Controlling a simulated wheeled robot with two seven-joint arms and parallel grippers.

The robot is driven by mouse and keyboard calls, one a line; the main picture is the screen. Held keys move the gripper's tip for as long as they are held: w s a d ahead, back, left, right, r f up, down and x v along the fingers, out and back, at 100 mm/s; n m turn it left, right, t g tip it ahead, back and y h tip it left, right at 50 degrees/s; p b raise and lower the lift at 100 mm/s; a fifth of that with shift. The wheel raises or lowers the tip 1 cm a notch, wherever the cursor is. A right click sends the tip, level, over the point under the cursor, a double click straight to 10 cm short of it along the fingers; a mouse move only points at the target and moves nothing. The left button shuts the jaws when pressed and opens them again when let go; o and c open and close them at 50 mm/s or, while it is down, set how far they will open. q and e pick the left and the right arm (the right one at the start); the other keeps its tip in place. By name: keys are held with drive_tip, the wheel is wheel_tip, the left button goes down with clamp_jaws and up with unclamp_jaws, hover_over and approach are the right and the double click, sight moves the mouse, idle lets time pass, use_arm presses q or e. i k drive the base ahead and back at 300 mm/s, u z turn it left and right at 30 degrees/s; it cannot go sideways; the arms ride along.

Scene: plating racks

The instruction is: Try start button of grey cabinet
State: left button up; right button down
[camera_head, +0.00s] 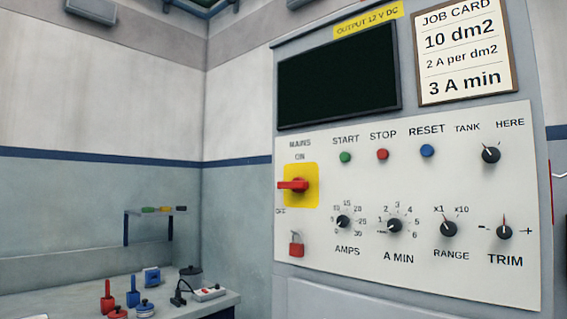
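The grey cabinet (285,55) fills the right half of the head view, with a white control panel (320,250) on its front. The green button (345,157) under the label START sits at the panel's upper left. A red STOP button (382,154) and a blue RESET button (427,151) are to its right. The red MAINS switch (293,185) on a yellow plate has its handle lying sideways, pointing left. The display (338,75) above is dark. Neither of my grippers is in view.
A red padlock (296,244) hangs below the MAINS switch. Dials (395,226) line the panel's lower part. A job card (464,50) is at the top right.

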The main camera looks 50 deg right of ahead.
sight(345, 157)
drive_tip(key=i, duration=0.9)
drive_tip(key=z, duration=2.5)
